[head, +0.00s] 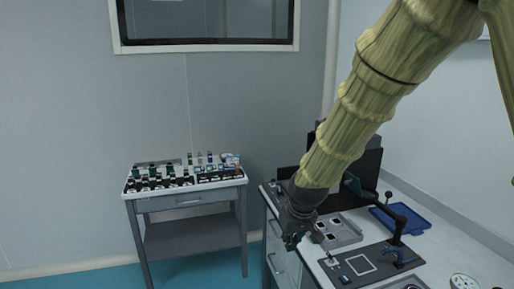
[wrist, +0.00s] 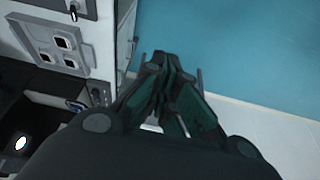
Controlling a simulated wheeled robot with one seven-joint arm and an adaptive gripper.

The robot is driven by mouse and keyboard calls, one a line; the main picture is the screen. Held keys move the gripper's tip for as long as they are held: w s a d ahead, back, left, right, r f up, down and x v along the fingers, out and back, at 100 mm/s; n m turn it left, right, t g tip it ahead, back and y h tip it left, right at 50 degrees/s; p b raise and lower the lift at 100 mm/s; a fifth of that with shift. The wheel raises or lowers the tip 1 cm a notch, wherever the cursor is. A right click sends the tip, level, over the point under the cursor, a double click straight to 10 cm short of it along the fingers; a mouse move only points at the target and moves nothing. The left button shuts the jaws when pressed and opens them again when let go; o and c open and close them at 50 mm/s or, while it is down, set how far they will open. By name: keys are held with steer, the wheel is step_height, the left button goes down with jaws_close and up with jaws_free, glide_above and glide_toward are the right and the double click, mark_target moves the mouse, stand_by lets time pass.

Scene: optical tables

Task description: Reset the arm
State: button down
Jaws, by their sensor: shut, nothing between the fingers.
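My gripper (head: 292,240) hangs at the lower end of my yellow-green, bamboo-textured arm, by the left front edge of the white-topped table (head: 398,186). In the wrist view, my gripper (wrist: 165,62) has its dark fingers together with nothing between them. Below the fingers are the blue floor (wrist: 240,45) and a pale floor strip. The fingers appear clear of the table edge, which lies to their left. My arm hides part of the table in the head view.
A grey tray with square parts (head: 340,232), a dark plate with a white square outline (head: 362,265) and a blue tray (head: 402,219) are on the table. A black stand (head: 398,235) rises there. A grey cart (head: 185,203) with several bottles stands left against the wall; floor between is clear.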

steer(key=s+d+f+m+g, duration=0.15)
steer(key=s+f, duration=0.35)
steer(key=f, duration=0.5)
steer(key=s+d+f, duration=0.3)
steer(key=s+f, duration=0.2)
steer(key=f, duration=0.4)
steer(key=s+d+f+m+g, duration=0.1)
steer(key=s+d+f, duration=0.3)
steer(key=f, duration=0.6)
steer(key=s+d+f, duration=0.1)
steer(key=s+f, duration=0.3)
steer(key=s, duration=0.4)
steer(key=s+d+f+m+g, duration=0.1)
steer(key=s+f, duration=0.3)
steer(key=s, duration=0.4)
steer(key=s+d+f+h, duration=0.1)
steer(key=s+d+f, duration=0.2)
steer(key=s, duration=0.6)
steer(key=shift+d+f, duration=0.15)
steer(key=shift+f, duration=0.8)
steer(key=shift+g, duration=0.25)
